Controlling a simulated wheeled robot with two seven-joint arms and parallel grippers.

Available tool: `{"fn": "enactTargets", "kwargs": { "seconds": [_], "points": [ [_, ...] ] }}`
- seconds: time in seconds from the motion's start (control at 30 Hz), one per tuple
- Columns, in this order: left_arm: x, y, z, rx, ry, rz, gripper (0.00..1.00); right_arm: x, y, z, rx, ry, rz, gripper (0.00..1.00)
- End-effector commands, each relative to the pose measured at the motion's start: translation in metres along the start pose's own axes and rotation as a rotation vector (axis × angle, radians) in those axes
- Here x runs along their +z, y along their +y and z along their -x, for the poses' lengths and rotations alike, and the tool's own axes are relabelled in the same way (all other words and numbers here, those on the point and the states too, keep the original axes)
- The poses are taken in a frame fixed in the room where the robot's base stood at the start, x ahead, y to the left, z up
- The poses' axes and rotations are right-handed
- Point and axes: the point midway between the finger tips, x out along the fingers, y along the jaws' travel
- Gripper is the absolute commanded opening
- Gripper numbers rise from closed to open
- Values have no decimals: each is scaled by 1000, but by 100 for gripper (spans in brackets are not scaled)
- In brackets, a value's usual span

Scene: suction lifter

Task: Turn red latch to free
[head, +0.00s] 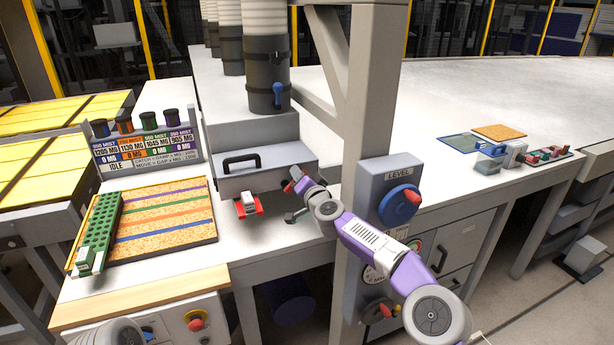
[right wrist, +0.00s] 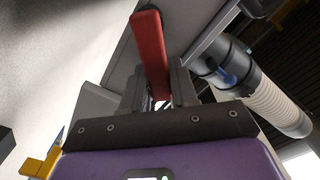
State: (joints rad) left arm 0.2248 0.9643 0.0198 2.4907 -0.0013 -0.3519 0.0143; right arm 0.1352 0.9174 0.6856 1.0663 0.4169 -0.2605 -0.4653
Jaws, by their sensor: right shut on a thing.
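The red latch (right wrist: 151,50) is a long red bar in the right wrist view, running up and away from between my fingers. My right gripper (right wrist: 160,90) is shut on it, one dark finger on each side of its near end. In the head view my right gripper (head: 300,181) is at the right front of the grey stepped box, and a small bit of red shows at its fingers. The latch's pivot is mostly hidden there by the gripper. My left gripper is not in view.
The grey box (head: 262,130) with a black handle stands under the suction hose (head: 267,75). A red-and-white piece (head: 248,205) lies in front of it. A grey post with a blue LEVEL knob (head: 399,205) stands close by my right arm. A striped cork board (head: 165,212) lies at left.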

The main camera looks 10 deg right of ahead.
Motion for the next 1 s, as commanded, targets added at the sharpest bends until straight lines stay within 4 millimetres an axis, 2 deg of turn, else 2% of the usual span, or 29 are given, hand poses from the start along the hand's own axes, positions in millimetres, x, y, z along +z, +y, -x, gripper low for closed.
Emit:
{"fn": "enactTargets", "kwargs": {
  "seconds": [0.23, 0.27, 0.4, 0.77, 1.0],
  "points": [
    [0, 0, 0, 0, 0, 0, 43, 0, 1, 0, 1, 0, -7, 0],
    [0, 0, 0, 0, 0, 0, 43, 0, 1, 0, 1, 0, -6, 31],
    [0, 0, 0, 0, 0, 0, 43, 0, 1, 0, 1, 0, -5, 49],
    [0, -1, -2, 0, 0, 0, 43, 0, 1, 4, 1, 0, -2, 49],
    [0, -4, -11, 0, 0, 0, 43, 0, 2, 28, 1, 1, 0, 49]
  ]
}}
